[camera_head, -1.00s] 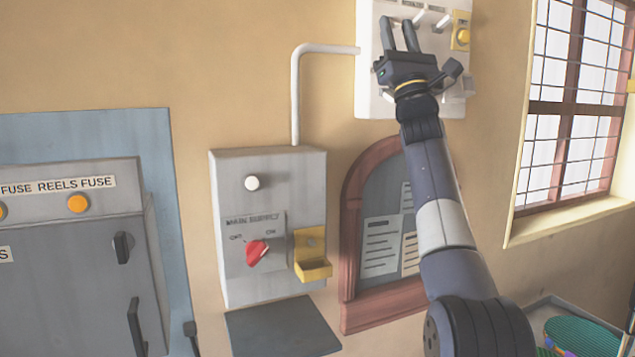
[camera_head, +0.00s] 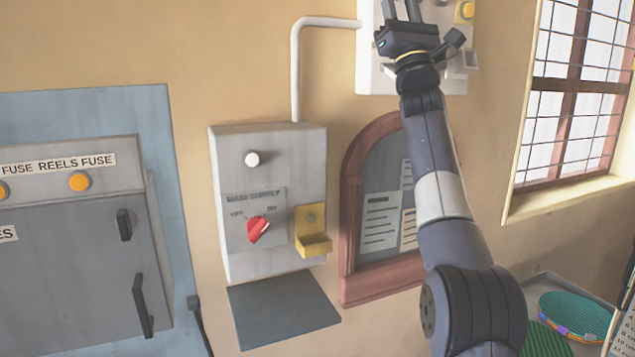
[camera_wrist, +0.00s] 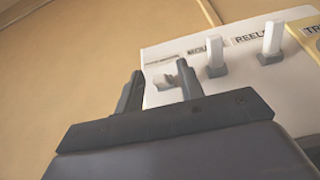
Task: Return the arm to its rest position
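My gripper (camera_head: 401,10) is raised at the top of the head view, in front of a white switch panel (camera_head: 375,75) on the wall. The tops of its fingers reach the picture's upper edge. In the wrist view its two fingers (camera_wrist: 159,92) stand apart with nothing held between them. A switch lever (camera_wrist: 188,71) of the panel shows just beyond the fingers. Two more white levers stand upright to the right, one under the label "REELS" (camera_wrist: 252,38). I cannot tell whether a finger touches the panel.
A grey main supply box (camera_head: 240,195) with a red knob (camera_head: 258,229) and a yellow holder (camera_head: 312,232) hangs left of my arm. A framed notice board (camera_head: 347,230) is behind my arm. A grey fuse cabinet (camera_head: 70,280) stands at left, a barred window (camera_head: 575,90) at right.

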